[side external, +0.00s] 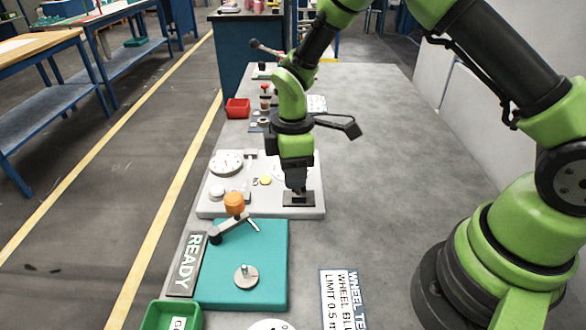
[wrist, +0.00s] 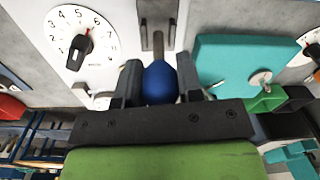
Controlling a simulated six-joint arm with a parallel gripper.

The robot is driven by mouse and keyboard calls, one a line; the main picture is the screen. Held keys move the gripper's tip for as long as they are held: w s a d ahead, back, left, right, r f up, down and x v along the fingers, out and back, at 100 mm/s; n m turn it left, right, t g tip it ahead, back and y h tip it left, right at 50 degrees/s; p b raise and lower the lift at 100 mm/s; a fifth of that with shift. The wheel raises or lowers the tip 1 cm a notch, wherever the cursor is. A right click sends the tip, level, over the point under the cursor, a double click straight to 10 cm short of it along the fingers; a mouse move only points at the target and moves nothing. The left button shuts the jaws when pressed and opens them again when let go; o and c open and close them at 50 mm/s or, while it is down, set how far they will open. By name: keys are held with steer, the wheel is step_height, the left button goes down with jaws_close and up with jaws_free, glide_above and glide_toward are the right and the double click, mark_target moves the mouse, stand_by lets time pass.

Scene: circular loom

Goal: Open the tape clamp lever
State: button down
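The clamp lever shows in the wrist view as a blue ball knob (wrist: 160,84) on a short metal shaft, which runs to a dark slotted bracket (wrist: 145,12) on a pale panel. My gripper (wrist: 159,80) has one dark finger on each side of the knob, and both fingers appear to touch it. In the side view my gripper (side external: 297,187) points down over a black base (side external: 299,199) at the near right corner of the light grey panel (side external: 260,212). The knob is hidden there by my fingers.
A dial (side external: 227,163) sits left on the panel. A teal board (side external: 270,280) with an orange-knobbed lever (side external: 234,204) lies nearer, beside a READY plate (side external: 188,264) and a green bin (side external: 170,316). A red bin (side external: 237,108) stands farther back.

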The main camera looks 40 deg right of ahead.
steer(key=shift+s+d+r+t+y, duration=0.1)
steer(key=shift+s+d+t+y, duration=0.2)
steer(key=shift+t+y, duration=0.2)
steer(key=c, duration=0.8)
jaws_free()
steer(key=r, duration=0.6)
steer(key=d+r, duration=0.1)
steer(key=r, duration=0.3)
steer(key=shift+s, duration=0.3)
steer(key=shift+f, duration=0.1)
